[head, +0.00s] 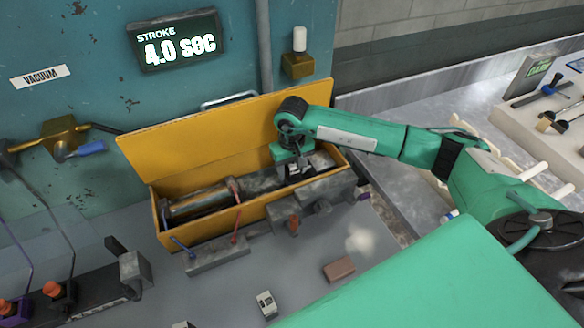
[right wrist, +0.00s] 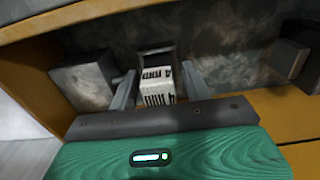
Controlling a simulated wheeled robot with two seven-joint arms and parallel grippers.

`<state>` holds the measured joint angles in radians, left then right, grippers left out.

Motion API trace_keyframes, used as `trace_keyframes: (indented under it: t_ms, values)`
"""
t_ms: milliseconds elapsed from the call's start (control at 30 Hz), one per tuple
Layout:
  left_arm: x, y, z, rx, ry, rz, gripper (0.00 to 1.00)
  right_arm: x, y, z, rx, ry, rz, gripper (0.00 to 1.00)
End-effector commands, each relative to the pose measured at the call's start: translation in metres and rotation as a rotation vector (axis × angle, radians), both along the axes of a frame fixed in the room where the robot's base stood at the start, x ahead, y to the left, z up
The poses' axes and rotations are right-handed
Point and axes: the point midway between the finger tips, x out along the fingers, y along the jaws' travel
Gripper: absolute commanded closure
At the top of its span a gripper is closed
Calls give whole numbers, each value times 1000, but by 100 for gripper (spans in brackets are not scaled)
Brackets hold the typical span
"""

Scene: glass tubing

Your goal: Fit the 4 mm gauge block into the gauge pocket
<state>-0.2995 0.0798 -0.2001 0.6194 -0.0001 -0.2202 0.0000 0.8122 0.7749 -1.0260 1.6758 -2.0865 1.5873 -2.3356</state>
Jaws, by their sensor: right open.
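My right gripper (head: 300,165) reaches down into the yellow box (head: 158,205) near its right end. In the right wrist view its two grey fingers (right wrist: 157,88) stand apart, one on each side of a white block with black print (right wrist: 157,85). A dark square-edged frame (right wrist: 157,53) adjoins the block's far end, perhaps the gauge pocket. I cannot tell how deep the block sits in it. My left gripper is out of view.
A small pale block (head: 266,305) and a brown block (head: 339,269) lie on the grey bench in front of the box. The box's raised yellow lid (head: 215,135) stands behind. A grey metal fixture (head: 215,256) stands before its front wall. A white tool tray (head: 530,125) is at right.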

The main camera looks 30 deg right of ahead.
Motion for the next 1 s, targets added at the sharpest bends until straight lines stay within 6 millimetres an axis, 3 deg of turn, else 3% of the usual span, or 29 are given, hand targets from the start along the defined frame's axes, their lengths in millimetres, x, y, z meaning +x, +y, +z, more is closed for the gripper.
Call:
trace_keyframes:
  t_ms: [33,167,400,600,800,1000]
  values:
    - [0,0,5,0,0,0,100,0,0,4,0,0,0,51]
    - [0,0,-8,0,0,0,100,1,-1,20,0,-5,-1,51]
    - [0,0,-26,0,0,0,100,1,0,72,1,-7,0,51]
    - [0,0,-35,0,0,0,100,1,0,105,1,-3,0,51]
    - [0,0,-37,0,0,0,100,0,0,120,1,-1,1,51]
    - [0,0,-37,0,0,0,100,0,0,122,0,0,0,51]
